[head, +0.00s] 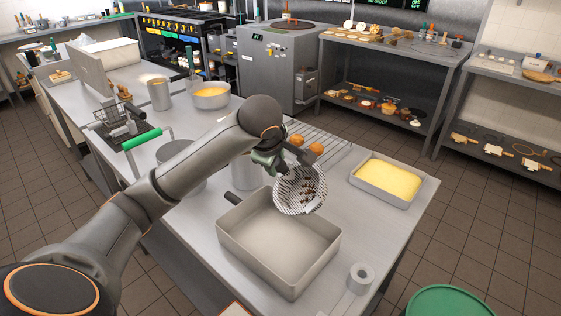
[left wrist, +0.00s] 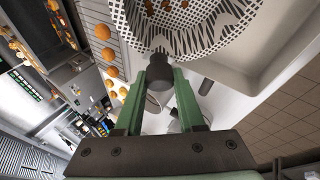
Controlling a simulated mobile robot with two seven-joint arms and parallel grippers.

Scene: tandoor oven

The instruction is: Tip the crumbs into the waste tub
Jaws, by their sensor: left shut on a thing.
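My left gripper (head: 272,163) is shut on the dark handle end of a perforated metal skimmer (head: 287,203). In the left wrist view the gripper (left wrist: 160,78) holds that handle (left wrist: 160,67) between its green fingers. The skimmer bowl (left wrist: 200,35) holds several brown crumbs (head: 311,190), and its open side faces the head camera, tilted. The tub's visible floor looks empty. My right gripper is not in view.
A tray of yellow filling (head: 388,178) stands right of the skimmer. A wire rack with orange balls (head: 316,149) lies behind it. A metal pot (head: 244,174) stands left of the gripper. A paper roll (head: 360,278) is near the front edge. A green round-topped object (head: 445,302) is on the floor.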

